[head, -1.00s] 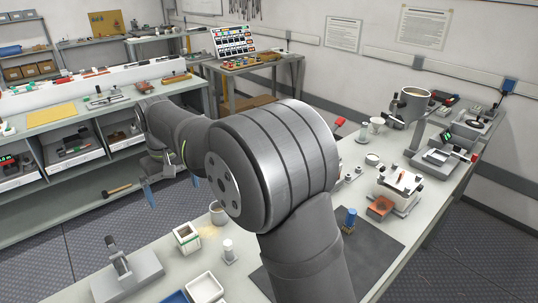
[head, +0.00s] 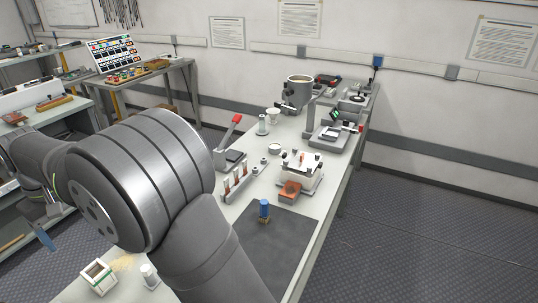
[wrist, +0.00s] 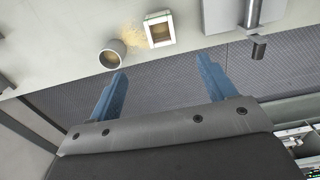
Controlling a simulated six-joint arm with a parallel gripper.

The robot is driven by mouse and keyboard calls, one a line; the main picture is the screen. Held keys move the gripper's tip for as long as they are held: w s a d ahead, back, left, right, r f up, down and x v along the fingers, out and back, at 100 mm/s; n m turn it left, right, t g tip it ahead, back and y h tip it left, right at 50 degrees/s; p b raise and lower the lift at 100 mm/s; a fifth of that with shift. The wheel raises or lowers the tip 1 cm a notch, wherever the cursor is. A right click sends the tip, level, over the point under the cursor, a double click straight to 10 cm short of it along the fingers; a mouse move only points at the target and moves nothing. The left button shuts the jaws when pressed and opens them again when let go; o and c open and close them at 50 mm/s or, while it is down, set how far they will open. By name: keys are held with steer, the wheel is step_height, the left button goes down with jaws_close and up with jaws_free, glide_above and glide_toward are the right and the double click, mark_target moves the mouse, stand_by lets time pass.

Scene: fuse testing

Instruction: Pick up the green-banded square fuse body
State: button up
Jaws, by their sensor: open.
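The green-banded square fuse body (head: 87,283) is a white, open-topped square block with a green band. It stands upright on the near bench at the lower left of the head view. In the wrist view it shows as a hollow square (wrist: 152,18) at the top centre. My gripper (wrist: 160,70) has two blue fingers spread wide apart with nothing between them. In the wrist view they point toward the bench edge, and the fuse body lies beyond the tips, apart from them. In the head view a blue finger shows at the far left, beyond the bench, partly hidden by my arm.
A grey cup (wrist: 112,54) stands left of the fuse body in the wrist view, with tan grains spilled between them. A white cylinder on a square base (head: 149,276) stands to the right in the head view. A dark mat (head: 270,250) bears a blue cylindrical part (head: 264,210).

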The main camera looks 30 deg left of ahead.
glide_above(96, 272)
steer(key=d, duration=0.2)
step_height(96, 272, down, 13)
steer(key=shift+r, duration=0.1)
steer(key=shift+s+a+f, duration=0.1)
steer(key=shift+f, duration=1.25)
steer(key=shift+s+a+f, duration=0.1)
steer(key=shift+f, duration=1.2)
steer(key=c, duration=1.3)
steer(key=shift+r, duration=0.2)
